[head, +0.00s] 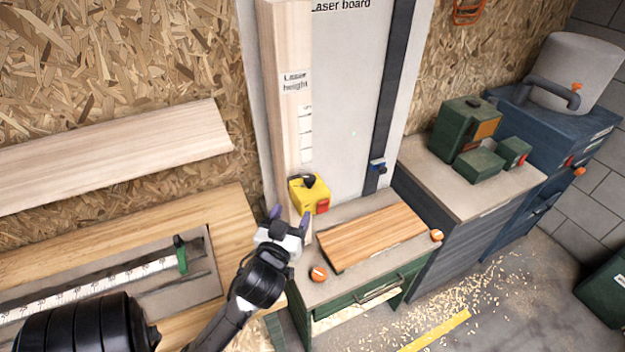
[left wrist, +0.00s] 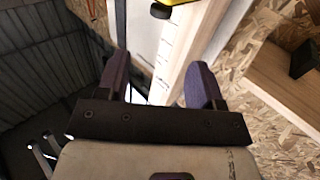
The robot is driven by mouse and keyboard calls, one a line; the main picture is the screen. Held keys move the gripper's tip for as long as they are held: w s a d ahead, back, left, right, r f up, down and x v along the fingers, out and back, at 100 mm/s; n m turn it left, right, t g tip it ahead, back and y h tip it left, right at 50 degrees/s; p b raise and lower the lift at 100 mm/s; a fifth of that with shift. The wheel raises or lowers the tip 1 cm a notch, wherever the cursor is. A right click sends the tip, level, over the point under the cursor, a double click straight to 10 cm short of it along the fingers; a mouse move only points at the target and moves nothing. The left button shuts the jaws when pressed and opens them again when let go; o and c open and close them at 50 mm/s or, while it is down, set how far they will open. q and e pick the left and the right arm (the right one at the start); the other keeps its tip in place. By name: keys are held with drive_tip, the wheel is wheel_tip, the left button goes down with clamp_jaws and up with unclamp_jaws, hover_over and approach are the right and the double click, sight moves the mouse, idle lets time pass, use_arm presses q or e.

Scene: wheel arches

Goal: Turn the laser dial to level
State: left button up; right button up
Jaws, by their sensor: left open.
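The yellow laser box (head: 314,194) is mounted on the upright wooden post marked "Laser height", with a black dial (head: 308,181) on its upper part and a red patch low on its right side. My left gripper (head: 290,217) is just below and left of the laser, open and empty, its purple fingers apart. In the left wrist view, the fingers (left wrist: 160,75) stand either side of the post, and a sliver of the yellow laser (left wrist: 185,3) shows beyond them at the top edge. The dial's setting is too small to read.
The white laser board (head: 345,90) stands behind, with a faint greenish dot on it. Below is a green bench with a wooden plank (head: 372,236) and orange knobs (head: 318,273). A wooden bench with a ruler (head: 90,285) lies left. Green boxes (head: 465,130) stand right.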

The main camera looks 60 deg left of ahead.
sight(308, 182)
use_arm(q)
drive_tip(key=p+x, duration=0.1)
drive_tip(key=x, duration=1.2)
drive_tip(key=shift+c, duration=0.2)
drive_tip(key=c, duration=0.9)
